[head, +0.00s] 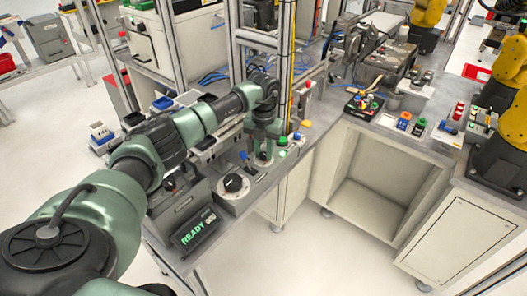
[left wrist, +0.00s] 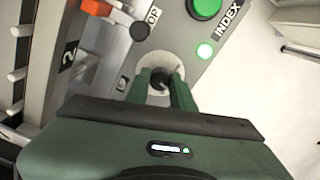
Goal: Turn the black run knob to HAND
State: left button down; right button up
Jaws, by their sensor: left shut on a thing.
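The black run knob (left wrist: 159,76) sits on a pale round plate on the grey control panel, seen in the left wrist view. My left gripper (left wrist: 160,88) is shut on it, with one green finger on each side. The fingers hide part of the knob, and I cannot read which position it points to. No HAND label is legible. In the head view my left gripper (head: 263,157) reaches down onto the panel from above, and the knob is mostly hidden there. My right gripper is in neither view.
A small black knob (left wrist: 140,31) is also near. A larger black dial (head: 233,184) and a READY display (head: 194,229) stand nearer me. A metal post (head: 234,45) rises behind.

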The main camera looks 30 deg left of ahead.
aim_at(264, 154)
pick_arm(q)
jog(key=n, duration=0.5)
jog(key=shift+r+n+p, duration=0.2)
jog(key=shift+n+p, duration=0.1)
jog(key=shift+p, duration=0.05)
jog(key=n+p, duration=0.1)
jog(key=n, duration=0.5)
jog(key=shift+w, duration=0.1)
jog(key=c, duration=1.2)
grip_release()
jog(key=shift+f, duration=0.1)
notch_tip(264, 154, up, 6)
jog(key=shift+r+b, duration=0.25)
jog(key=shift+b, duration=0.55)
jog(key=shift+r, duration=0.65)
